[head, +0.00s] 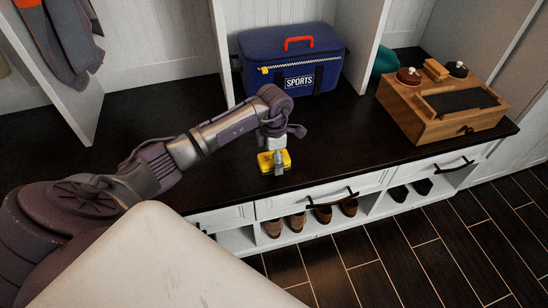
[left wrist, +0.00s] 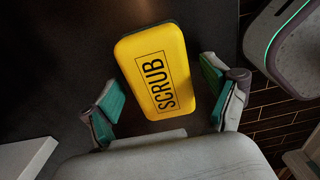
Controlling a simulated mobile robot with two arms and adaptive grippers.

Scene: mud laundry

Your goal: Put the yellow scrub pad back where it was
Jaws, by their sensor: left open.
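The yellow scrub pad (head: 266,163) lies on the dark bench top near its front edge in the head view. In the left wrist view the pad (left wrist: 158,72) shows its yellow face with the word SCRUB and a dark layer beneath. My left gripper (head: 279,165) is over the pad in the head view. In the left wrist view my left gripper (left wrist: 164,104) is open, with one green-padded finger on each side of the pad's near end and gaps between. My right gripper is in neither view.
A wooden shoe-care box (head: 420,117) with two round tins and a small block on top stands at the right of the bench (head: 345,135). A blue sports cooler bag (head: 310,75) is at the back. White dividers (head: 222,50) rise behind. Drawers and shoes are below.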

